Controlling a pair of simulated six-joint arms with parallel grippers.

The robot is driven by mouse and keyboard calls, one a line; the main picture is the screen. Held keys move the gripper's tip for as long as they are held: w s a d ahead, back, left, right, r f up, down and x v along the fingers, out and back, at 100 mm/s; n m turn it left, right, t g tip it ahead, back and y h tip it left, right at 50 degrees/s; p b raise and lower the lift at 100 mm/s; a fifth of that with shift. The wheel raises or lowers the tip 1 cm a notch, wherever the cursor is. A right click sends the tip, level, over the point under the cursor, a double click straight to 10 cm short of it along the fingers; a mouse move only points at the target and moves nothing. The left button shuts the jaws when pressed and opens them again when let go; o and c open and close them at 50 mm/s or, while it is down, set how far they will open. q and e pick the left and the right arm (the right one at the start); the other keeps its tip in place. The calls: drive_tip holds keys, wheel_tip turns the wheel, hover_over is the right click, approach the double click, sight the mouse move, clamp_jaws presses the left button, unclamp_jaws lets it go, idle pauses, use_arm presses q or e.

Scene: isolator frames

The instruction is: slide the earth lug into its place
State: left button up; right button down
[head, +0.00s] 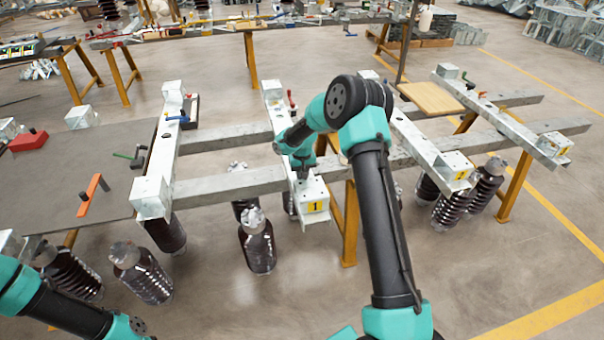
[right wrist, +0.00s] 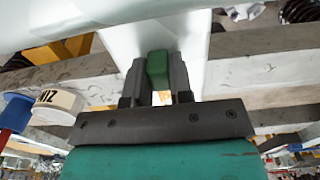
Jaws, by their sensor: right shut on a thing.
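My right gripper (right wrist: 158,80) is shut on a small green block, the earth lug (right wrist: 157,66), in the right wrist view. The lug's far end is against or close to a white surface; I cannot tell whether they touch. In the head view my right gripper (head: 303,172) points down over the end of the white frame beam (head: 308,190) with the yellow "1" tag (head: 315,206). The lug is too small and hidden to make out there. My left arm shows at the lower left, with its gripper outside the picture.
Grey cross rails (head: 230,183) carry several white beams. Brown insulators (head: 257,247) stand below on the floor. A grey table (head: 60,185) at left holds a red block (head: 28,141) and an orange tool (head: 93,195). A yellow trestle leg (head: 349,225) stands beside the tagged beam.

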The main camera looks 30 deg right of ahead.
idle(0.7)
drive_tip(key=shift+w+d, duration=0.25)
drive_tip(key=shift+w, duration=0.55)
drive_tip(key=shift+w+d, duration=0.2)
drive_tip(key=shift+w, duration=0.55)
drive_tip(key=shift+w+d, duration=0.25)
drive_tip(key=shift+w, duration=0.55)
idle(0.5)
drive_tip(key=c, duration=0.9)
unclamp_jaws()
drive_tip(key=shift+c, duration=1)
wheel_tip(320, 180, up, 10)
idle(0.6)
